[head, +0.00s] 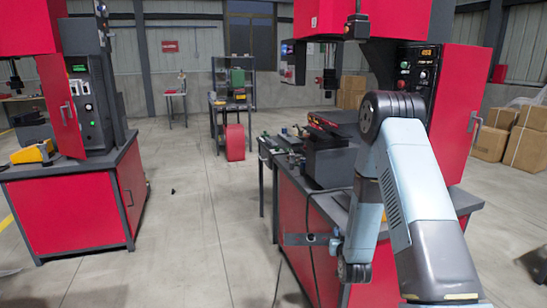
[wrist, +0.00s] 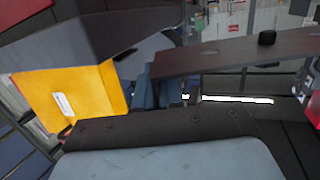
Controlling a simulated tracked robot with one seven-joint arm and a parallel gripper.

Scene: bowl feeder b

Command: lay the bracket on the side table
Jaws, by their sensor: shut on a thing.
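My gripper (head: 336,243) hangs low at the front of the right-hand red bench, below my bent arm. It is shut on the bracket (head: 298,239), a dark flat bar that sticks out to the left, held clear of the floor. In the wrist view the bracket (wrist: 225,57) crosses the upper right, with a short black knob on it. The grip itself is mostly hidden there. A low dark table (head: 264,150), which looks like the side table, stands against the bench's left side with small items on it. My arm hides part of the bench.
The right-hand red bench (head: 300,215) stands close to my gripper. A red machine (head: 455,110) rises behind it. Another red bench (head: 70,210) stands at the left. Clear floor (head: 190,225) lies between them. In the wrist view a yellow panel (wrist: 75,95) is close at the left.

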